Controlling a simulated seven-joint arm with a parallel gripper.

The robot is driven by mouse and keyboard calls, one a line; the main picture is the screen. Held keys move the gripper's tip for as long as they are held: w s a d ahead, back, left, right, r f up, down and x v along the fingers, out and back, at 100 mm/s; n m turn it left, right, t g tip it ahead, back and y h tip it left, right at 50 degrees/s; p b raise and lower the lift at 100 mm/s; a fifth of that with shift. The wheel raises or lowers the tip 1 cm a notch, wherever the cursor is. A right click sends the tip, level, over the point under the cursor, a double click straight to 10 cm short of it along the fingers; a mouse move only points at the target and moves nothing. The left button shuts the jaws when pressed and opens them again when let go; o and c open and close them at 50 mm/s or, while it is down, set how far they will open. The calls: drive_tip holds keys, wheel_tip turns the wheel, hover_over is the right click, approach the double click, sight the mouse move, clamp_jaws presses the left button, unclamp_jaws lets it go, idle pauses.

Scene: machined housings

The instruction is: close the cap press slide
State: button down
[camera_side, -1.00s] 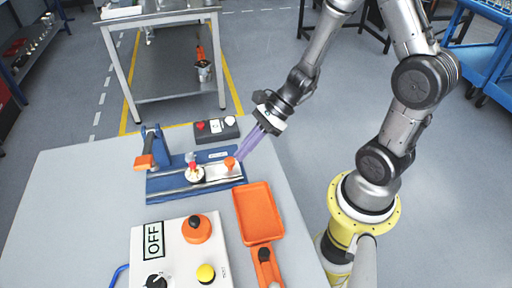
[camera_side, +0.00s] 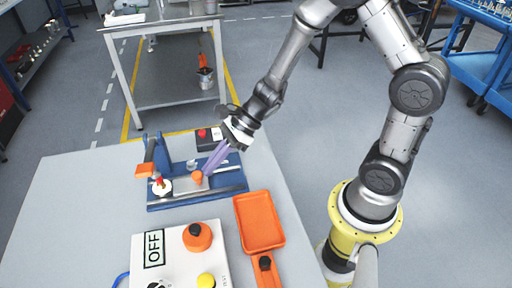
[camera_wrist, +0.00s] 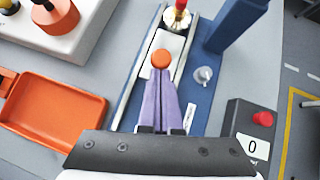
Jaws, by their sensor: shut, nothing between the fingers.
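The cap press is a blue base (camera_side: 228,181) with metal rails and a blue post with an orange block (camera_side: 145,170) at its left end. Its pale slide (camera_wrist: 146,72) carries an orange knob (camera_side: 197,177) and, at the far end, a round white and metal piece with a red top (camera_side: 160,184). The slide now sits toward the left, near the post. My gripper (camera_side: 206,171) has its purple fingers shut and empty, right at the orange knob on its right side. In the wrist view the fingertips (camera_wrist: 160,74) meet the knob (camera_wrist: 161,59); contact looks likely.
A small clear piece (camera_wrist: 204,74) stands on the base behind the rails. A dark button box (camera_side: 210,138) lies behind the press. An orange tray (camera_side: 260,222) and a white control panel marked OFF (camera_side: 178,240) lie in front.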

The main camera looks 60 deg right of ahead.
drive_tip(key=shift+d+r, duration=0.15)
drive_tip(key=shift+d, duration=0.1)
drive_tip(key=s+d, duration=0.1)
drive_tip(key=d, duration=0.1)
drive_tip(key=shift+s+d, duration=0.35)
drive_tip(key=v, duration=1)
drive_tip(key=s+a+r+n+h, duration=0.2)
drive_tip(key=s+a+r+n, duration=0.4)
drive_tip(key=r+n, duration=0.25)
drive_tip(key=s+d+r+n+t+h, duration=0.1)
drive_tip(key=s+d+n+h, duration=0.4)
drive_tip(key=n, duration=1)
drive_tip(key=s+d, duration=0.2)
drive_tip(key=s, duration=0.1)
drive_tip(key=shift+s+r+h, duration=0.2)
drive_tip(key=shift+s+h, duration=0.05)
drive_tip(key=shift+h, duration=0.15)
